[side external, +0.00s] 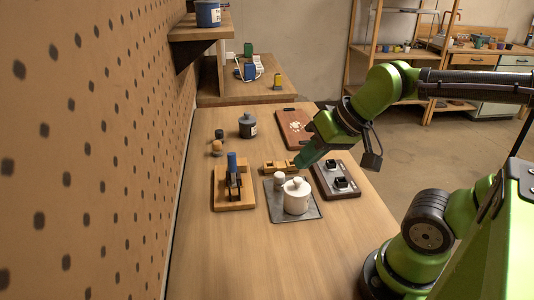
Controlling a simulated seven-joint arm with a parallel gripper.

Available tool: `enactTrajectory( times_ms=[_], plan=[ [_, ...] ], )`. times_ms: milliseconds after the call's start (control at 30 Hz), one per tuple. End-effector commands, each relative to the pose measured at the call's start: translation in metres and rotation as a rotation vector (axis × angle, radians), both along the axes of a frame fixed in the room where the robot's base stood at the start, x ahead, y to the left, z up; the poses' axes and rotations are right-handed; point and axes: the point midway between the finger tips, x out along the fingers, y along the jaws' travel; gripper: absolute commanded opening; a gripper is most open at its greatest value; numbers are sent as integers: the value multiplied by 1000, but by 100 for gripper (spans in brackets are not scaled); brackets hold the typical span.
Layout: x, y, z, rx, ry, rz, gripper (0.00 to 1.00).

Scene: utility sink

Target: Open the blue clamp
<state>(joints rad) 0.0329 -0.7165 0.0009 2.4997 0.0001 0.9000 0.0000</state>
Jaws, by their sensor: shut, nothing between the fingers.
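The blue clamp (232,163) is left of the table's middle in the side external view. Its blue handle stands upright above a dark metal body, mounted on a wooden block base (235,201). My gripper (300,165) is at the end of the green arm, up and to the right of the clamp and apart from it. It points down and left, over the area behind the white pot. It is shut and holds nothing that I can see. The fingertips are small and hard to make out.
A white lidded pot (296,199) and small white jar (279,181) stand on a grey mat (281,214) right of the clamp. A dark board with black parts (341,184) lies further right. A dark jar (247,127) stands behind. The front table is clear; pegboard borders the left.

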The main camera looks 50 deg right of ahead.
Motion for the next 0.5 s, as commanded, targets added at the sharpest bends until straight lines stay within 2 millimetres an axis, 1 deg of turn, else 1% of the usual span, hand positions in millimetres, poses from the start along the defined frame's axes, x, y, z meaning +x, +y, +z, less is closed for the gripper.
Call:
enactTrajectory(
  times_ms=[33,167,300,500],
  plan=[
    [3,-5,-8,-1,37,-19,0],
    [21,-18,-20,-1,117,-71,0],
    [48,-33,-30,22,222,-121,0],
    [86,-51,-47,86,373,-135,0]
  ],
)
